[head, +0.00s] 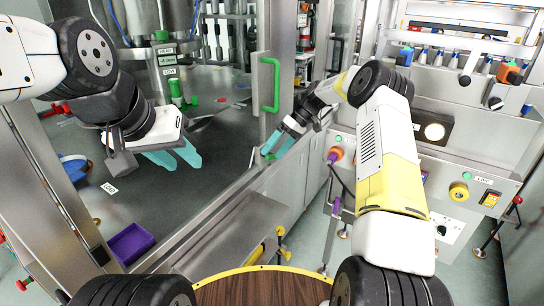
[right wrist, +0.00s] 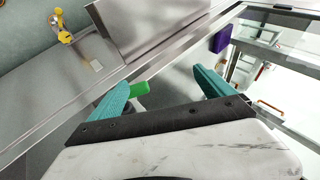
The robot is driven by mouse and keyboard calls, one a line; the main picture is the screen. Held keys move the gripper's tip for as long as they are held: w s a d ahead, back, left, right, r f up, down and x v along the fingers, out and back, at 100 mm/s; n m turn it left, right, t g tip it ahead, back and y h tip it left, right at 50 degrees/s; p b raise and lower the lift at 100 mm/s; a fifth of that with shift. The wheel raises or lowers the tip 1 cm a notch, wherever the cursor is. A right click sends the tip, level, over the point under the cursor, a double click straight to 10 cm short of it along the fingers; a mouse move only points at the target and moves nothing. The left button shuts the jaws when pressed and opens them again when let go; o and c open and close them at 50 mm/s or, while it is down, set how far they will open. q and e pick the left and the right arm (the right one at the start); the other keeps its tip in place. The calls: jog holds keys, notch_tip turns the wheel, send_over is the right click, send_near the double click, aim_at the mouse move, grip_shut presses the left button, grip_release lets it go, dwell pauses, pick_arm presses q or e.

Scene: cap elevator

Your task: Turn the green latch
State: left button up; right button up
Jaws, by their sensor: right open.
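The small green latch (right wrist: 139,89) shows in the right wrist view beside the left-hand finger, on the edge of the metal frame. In the head view a little green of it (head: 271,156) shows by the fingertips, mostly hidden. My right gripper (head: 276,149) is open at the frame's edge; in the right wrist view its teal fingers (right wrist: 162,85) are wide apart with the latch between them, near the left-hand finger. I cannot tell whether they touch. My left gripper (head: 184,165) is open and empty above the dark worktop.
A green door handle (head: 275,85) stands upright behind my right gripper. A purple bin (head: 131,245) lies at the worktop's front left. A grey control panel (head: 462,192) stands to the right. The middle of the worktop (head: 225,120) is mostly clear.

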jog(key=s, duration=1)
jog(key=shift+a+r, duration=0.45)
jog(key=shift+s, duration=0.1)
